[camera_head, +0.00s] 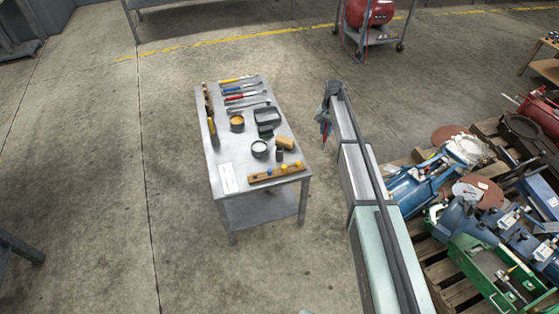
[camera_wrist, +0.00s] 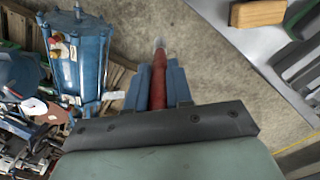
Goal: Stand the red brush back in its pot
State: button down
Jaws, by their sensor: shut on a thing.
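The red brush (camera_wrist: 158,88) is held between the blue fingers of my gripper (camera_wrist: 158,72) in the wrist view. Its pale tip points away from the gripper. In the head view a little red of the brush (camera_head: 326,132) shows below my gripper (camera_head: 323,117), off the right side of the metal table (camera_head: 223,164) above the floor. On the table stand a round grey pot (camera_head: 260,149), a round pot with yellow in it (camera_head: 237,123) and a small dark jar (camera_head: 279,155). I cannot tell which one belongs to the brush.
A wooden block (camera_head: 286,143), a dark tray (camera_head: 267,115), a wooden rack (camera_head: 277,175) and several hand tools (camera_head: 240,88) lie on the table. A pallet of machines (camera_head: 470,225) stands at the right. Bare floor lies between my arm and the table.

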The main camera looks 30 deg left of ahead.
jog(key=s+a+r, duration=0.3)
jog(key=s+a, duration=0.2)
jog(key=a, duration=0.3)
jog(key=s+a+r, duration=0.2)
jog(key=s+a, duration=0.3)
jog(key=a, duration=0.3)
notch_tip(320, 180, down, 10)
jog(key=shift+s+a, duration=0.25)
jog(key=c, duration=1.4)
grip_release()
jog(key=shift+c, duration=0.2)
jog(key=o, duration=0.4)
notch_tip(320, 180, up, 12)
jog(key=shift+r, duration=0.1)
